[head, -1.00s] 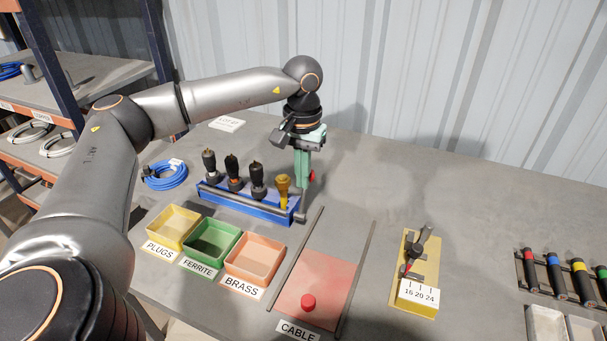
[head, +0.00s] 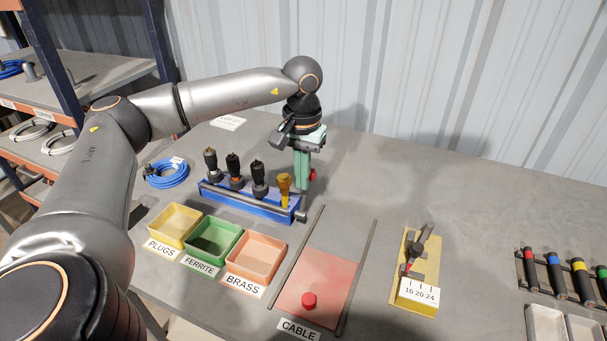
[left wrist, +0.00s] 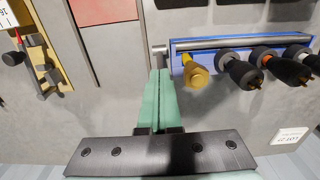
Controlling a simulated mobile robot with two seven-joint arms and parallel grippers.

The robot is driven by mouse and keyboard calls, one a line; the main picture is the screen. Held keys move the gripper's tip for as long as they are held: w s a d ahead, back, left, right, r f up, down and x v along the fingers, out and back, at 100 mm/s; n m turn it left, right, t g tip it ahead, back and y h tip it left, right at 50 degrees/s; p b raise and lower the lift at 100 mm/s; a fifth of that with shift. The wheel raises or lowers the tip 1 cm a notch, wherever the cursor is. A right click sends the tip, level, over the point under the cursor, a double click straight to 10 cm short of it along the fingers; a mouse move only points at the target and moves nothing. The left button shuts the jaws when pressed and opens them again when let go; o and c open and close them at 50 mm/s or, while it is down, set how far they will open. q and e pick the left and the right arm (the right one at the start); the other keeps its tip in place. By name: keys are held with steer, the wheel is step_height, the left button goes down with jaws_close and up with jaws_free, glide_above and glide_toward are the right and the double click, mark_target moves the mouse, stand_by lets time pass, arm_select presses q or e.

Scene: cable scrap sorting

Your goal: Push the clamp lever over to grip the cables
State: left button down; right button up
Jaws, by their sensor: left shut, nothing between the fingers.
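The blue clamp rack (head: 228,205) stands on the bench with several cable ends with dark plugs (head: 258,180) and one yellow plug (head: 284,184) upright in it. A grey bar (head: 245,200) runs along it; the bar's end also shows in the left wrist view (left wrist: 160,48). A red knob (head: 313,174), apparently the clamp lever's, shows just right of my left gripper (head: 303,187); the rest of the lever is hidden. My left gripper is shut and empty, pointing down at the rack's right end. Its green fingers (left wrist: 160,72) lie together in the wrist view. Contact with the lever cannot be told.
Yellow (head: 174,224), green (head: 213,239) and orange (head: 256,257) bins stand in front of the rack. A red mat (head: 325,285) between two rails and a yellow gauge block (head: 415,295) lie to the right. Blue cable (head: 167,173) lies left. The back right bench is clear.

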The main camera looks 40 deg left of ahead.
step_height(320, 180, up, 5)
steer(key=p, duration=0.4)
steer(key=shift+f, duration=0.1)
steer(key=shift+s, duration=0.1)
stand_by(0.3)
